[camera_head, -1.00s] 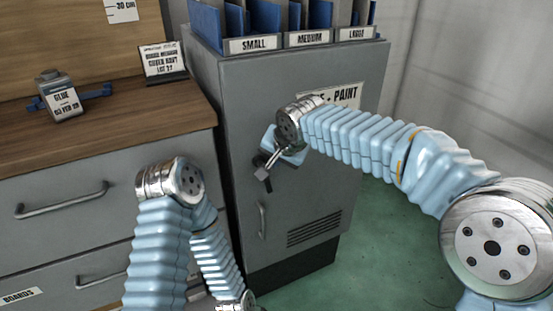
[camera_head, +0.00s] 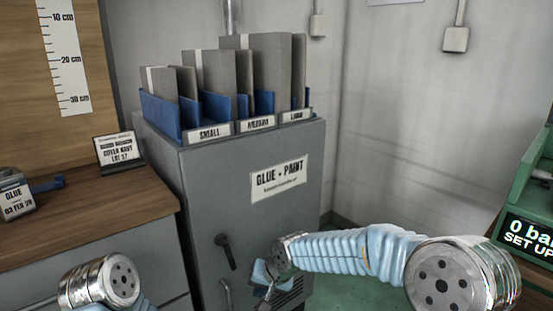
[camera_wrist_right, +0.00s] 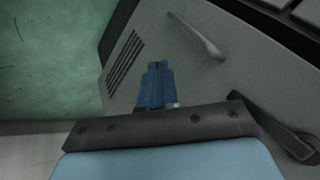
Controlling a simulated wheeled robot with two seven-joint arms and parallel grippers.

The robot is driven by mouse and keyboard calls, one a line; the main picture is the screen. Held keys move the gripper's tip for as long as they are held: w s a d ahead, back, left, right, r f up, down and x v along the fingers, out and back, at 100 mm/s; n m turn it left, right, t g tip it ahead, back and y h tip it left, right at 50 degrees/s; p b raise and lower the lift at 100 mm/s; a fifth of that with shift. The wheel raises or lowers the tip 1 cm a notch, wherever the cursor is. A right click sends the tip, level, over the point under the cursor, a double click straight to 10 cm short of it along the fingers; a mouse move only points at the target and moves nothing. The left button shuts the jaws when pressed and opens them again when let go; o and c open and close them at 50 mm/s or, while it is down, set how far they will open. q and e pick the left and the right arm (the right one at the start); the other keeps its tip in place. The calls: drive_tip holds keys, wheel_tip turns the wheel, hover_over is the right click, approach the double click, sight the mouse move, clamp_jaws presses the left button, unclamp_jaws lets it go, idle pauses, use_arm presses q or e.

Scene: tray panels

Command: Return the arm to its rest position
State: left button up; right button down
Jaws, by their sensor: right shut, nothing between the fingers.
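My right arm comes in from the lower right of the head view, and its gripper (camera_head: 268,288) hangs low in front of the grey cabinet (camera_head: 245,215). In the right wrist view my right gripper (camera_wrist_right: 157,68) has its blue fingers together, with nothing between them. The cabinet's door, vent slots and handle show beyond the fingers; I cannot tell how close they are. My left arm shows only as a metal joint at the lower left of the head view; its gripper is out of the picture.
A blue rack (camera_head: 160,117) of grey panels, labelled small, medium and large, stands on the cabinet. A green machine (camera_head: 540,175) is at right. Green floor shows beside the cabinet.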

drive_tip(key=s+d+f+g, duration=0.1)
drive_tip(key=s+d+f, duration=0.2)
drive_tip(key=f, duration=0.4)
drive_tip(key=s+d+f, duration=0.2)
drive_tip(key=d+f, duration=0.2)
drive_tip(key=f, duration=0.3)
drive_tip(key=s+d+f, duration=0.3)
drive_tip(key=s+f, duration=0.1)
drive_tip(key=s, duration=0.2)
drive_tip(key=s+d+f+g, duration=0.1)
drive_tip(key=s+d+f, duration=0.2)
drive_tip(key=s+f, duration=0.2)
drive_tip(key=s+d+f+m+g, duration=0.1)
drive_tip(key=s+d+f, duration=0.2)
drive_tip(key=s, duration=0.5)
drive_tip(key=shift+s+d+f, duration=0.25)
drive_tip(key=shift+s+f, duration=0.1)
drive_tip(key=shift+f, duration=0.4)
use_arm(q)
drive_tip(key=shift+c, duration=0.4)
